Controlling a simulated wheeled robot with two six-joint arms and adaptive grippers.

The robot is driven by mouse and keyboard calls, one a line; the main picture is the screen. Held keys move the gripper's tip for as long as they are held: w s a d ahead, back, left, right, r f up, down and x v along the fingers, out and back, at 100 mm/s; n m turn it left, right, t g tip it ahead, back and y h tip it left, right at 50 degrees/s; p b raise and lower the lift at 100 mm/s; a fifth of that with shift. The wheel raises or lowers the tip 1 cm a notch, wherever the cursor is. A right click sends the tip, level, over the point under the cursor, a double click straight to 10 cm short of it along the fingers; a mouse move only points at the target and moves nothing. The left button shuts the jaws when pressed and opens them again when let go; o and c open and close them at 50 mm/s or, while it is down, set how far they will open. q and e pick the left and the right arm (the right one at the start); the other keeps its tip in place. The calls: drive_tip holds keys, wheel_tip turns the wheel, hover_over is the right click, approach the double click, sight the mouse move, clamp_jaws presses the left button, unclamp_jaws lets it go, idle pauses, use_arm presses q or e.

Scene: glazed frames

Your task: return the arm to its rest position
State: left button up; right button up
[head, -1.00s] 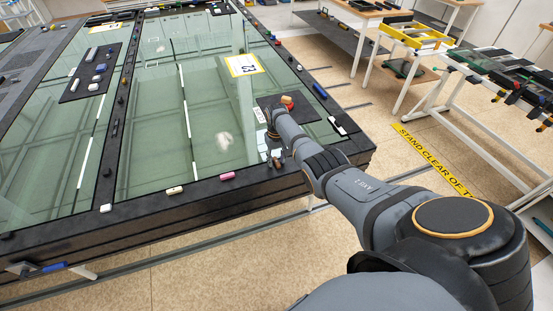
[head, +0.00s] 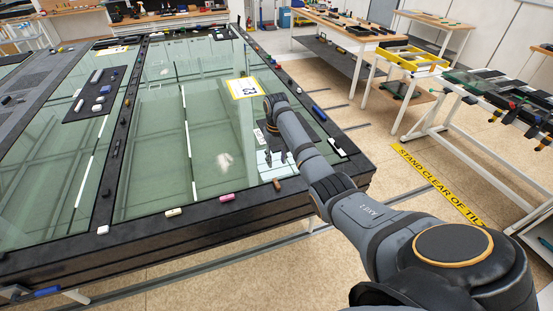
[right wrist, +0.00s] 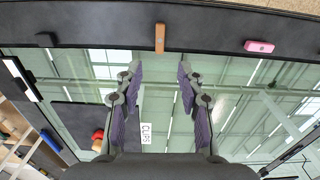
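My right arm reaches in from the lower right of the head view, over the near right part of the glass-topped table (head: 222,184). My right gripper (head: 276,160) points down over the glass near the table's front edge. In the right wrist view the right gripper (right wrist: 160,72) has its two fingers spread apart with nothing between them. A brown block (right wrist: 160,38) lies on the dark frame beyond the fingertips, apart from them; it also shows in the head view (head: 277,185). My left gripper is not in view.
Pink (head: 227,197) and cream (head: 173,212) blocks lie on the front frame. A dark mat (right wrist: 75,118) holds a red and yellow item (right wrist: 97,139); a "CLIPS" label (right wrist: 146,134) is beside it. A yellow tray (head: 411,58) stands on a table behind. Floor right of the table is mostly clear.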

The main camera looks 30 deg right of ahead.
idle(0.5)
